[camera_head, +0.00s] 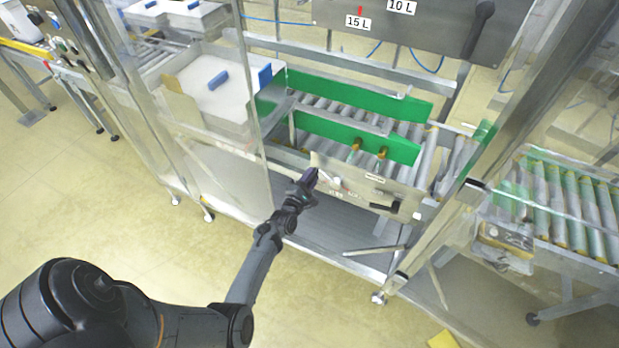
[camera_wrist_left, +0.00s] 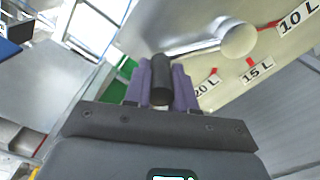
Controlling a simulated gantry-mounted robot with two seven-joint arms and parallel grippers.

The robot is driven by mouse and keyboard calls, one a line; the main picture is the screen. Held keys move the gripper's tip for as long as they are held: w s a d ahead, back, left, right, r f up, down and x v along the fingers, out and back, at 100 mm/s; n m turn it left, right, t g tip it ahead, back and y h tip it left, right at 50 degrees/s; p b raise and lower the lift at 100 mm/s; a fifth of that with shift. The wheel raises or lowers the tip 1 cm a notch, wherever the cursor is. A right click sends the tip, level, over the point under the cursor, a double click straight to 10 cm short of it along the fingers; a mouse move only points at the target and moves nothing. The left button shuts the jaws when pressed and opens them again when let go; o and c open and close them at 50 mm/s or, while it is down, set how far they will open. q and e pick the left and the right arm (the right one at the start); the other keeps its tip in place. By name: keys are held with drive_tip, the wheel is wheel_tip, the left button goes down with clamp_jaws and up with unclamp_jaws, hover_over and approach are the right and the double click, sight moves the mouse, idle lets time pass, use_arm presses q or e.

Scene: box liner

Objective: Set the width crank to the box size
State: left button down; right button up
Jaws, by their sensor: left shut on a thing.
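The width crank panel (camera_head: 350,184) is a pale metal plate on the front of the roller conveyor. My left gripper (camera_head: 312,178) is at its left end. In the left wrist view its purple fingers (camera_wrist_left: 160,85) are shut around the crank's black handle (camera_wrist_left: 161,90). The silver crank arm (camera_wrist_left: 185,52) runs from the handle to a round hub (camera_wrist_left: 238,40). Red marks with labels 20 L (camera_wrist_left: 207,86), 15 L (camera_wrist_left: 257,70) and 10 L (camera_wrist_left: 296,18) lie around the hub. My right gripper is not in view.
Green guide rails (camera_head: 350,135) stand over the rollers. An upper panel (camera_head: 425,22) carries 10 L and 15 L labels and a black handle (camera_head: 483,14). A black lever (camera_head: 383,207) sits right of the gripper.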

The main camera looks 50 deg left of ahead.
use_arm(q)
drive_tip(key=c, duration=0.9)
unclamp_jaws()
drive_tip(key=shift+c, duration=0.2)
drive_tip(key=shift+s+d+r+p, duration=0.1)
drive_tip(key=shift+s+d+p, duration=0.05)
drive_tip(key=shift+s+p, duration=0.2)
drive_tip(key=p+v, duration=0.6)
drive_tip(key=v, duration=0.4)
